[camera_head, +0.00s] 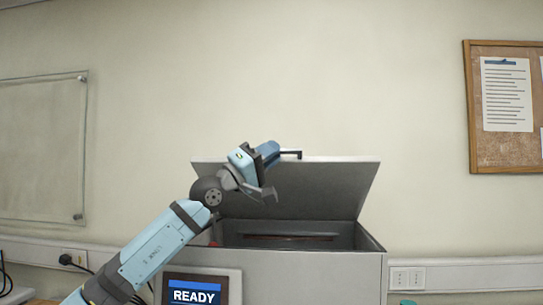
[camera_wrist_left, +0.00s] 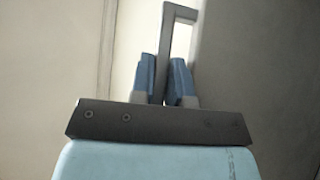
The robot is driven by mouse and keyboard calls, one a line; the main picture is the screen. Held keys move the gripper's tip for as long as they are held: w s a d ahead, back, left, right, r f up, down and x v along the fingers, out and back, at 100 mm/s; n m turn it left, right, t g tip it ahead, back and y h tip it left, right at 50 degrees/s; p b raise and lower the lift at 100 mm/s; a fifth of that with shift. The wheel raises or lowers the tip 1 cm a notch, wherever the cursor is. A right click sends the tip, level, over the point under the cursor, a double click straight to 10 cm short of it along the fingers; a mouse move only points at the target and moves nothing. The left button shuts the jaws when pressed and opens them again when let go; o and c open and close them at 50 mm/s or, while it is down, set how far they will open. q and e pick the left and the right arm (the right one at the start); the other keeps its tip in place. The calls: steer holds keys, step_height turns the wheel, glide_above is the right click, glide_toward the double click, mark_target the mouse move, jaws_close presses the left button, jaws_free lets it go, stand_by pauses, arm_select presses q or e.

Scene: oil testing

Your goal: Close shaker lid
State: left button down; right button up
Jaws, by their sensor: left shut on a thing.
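The shaker is a grey box (camera_head: 315,268) with its lid (camera_head: 330,185) raised and tilted over the opening. The handle also shows in the left wrist view as a grey loop (camera_wrist_left: 179,12). My left gripper (camera_head: 272,152) is at the lid's upper edge. In the wrist view its blue fingers (camera_wrist_left: 164,82) are shut on one leg of the handle. The interior of the box shows only in part. My right gripper is not in view.
A display reading "READY" (camera_head: 194,291) is on the front of the box at lower left. A whiteboard (camera_head: 40,150) and a cork board (camera_head: 507,145) hang on the wall behind. Sockets (camera_head: 408,278) are on the wall at right. The space above the lid is clear.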

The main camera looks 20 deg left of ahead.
arm_select(q)
steer(key=shift+s+f+m+b, duration=0.3)
steer(key=shift+f+m+b, duration=0.1)
steer(key=shift+f, duration=0.2)
steer(key=c, duration=1.4)
jaws_free()
steer(key=b+v, duration=0.2)
steer(key=v, duration=1.1)
steer(key=shift+a+f, duration=0.25)
steer(key=shift+f, duration=0.1)
steer(key=shift+s, duration=0.1)
steer(key=shift+c, duration=0.4)
